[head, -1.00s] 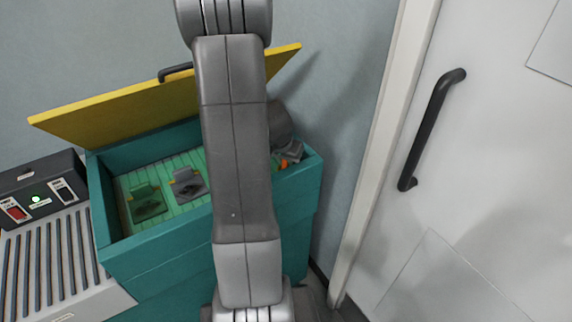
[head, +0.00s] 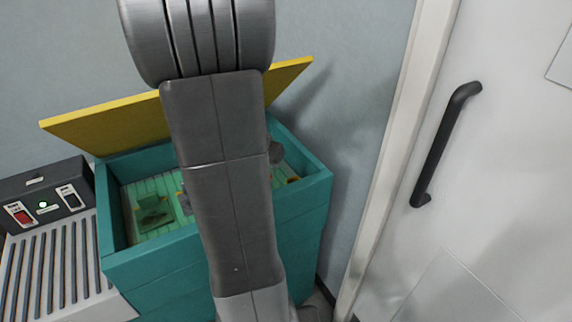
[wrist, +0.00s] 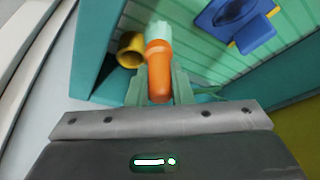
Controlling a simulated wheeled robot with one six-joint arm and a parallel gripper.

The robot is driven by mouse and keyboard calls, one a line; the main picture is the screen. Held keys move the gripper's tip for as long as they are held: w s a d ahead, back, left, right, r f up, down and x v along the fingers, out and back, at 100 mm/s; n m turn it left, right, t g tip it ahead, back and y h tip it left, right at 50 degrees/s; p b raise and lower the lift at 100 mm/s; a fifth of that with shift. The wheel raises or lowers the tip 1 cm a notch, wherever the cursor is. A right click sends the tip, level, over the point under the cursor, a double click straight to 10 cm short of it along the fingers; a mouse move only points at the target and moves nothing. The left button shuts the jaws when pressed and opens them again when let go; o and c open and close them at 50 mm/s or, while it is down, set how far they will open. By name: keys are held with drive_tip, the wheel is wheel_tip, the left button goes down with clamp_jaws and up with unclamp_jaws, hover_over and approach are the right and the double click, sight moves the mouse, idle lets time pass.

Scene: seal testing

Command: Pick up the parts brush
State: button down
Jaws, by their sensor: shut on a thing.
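The parts brush (wrist: 158,68) has an orange handle and a pale green head, and shows in the wrist view. My gripper (wrist: 159,76) is shut on its orange handle, one finger on each side. The pale head points away from me, over the inside of the teal bin (head: 215,262). I cannot tell whether the brush is clear of the bin floor. In the head view my arm hides most of the gripper and the brush.
A yellow hollow part (wrist: 130,50) lies close left of the brush. A blue part (wrist: 235,15) lies farther right. The bin's yellow lid (head: 110,120) stands open. A switch box (head: 45,197) is at left; a white door with a black handle (head: 440,145) is at right.

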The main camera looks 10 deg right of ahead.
drive_tip(key=s+a+b, duration=0.2)
drive_tip(key=s+a, duration=0.1)
drive_tip(key=a, duration=0.7)
drive_tip(key=shift+s+a, duration=0.2)
drive_tip(key=shift+s, duration=0.2)
drive_tip(key=shift+r, duration=0.1)
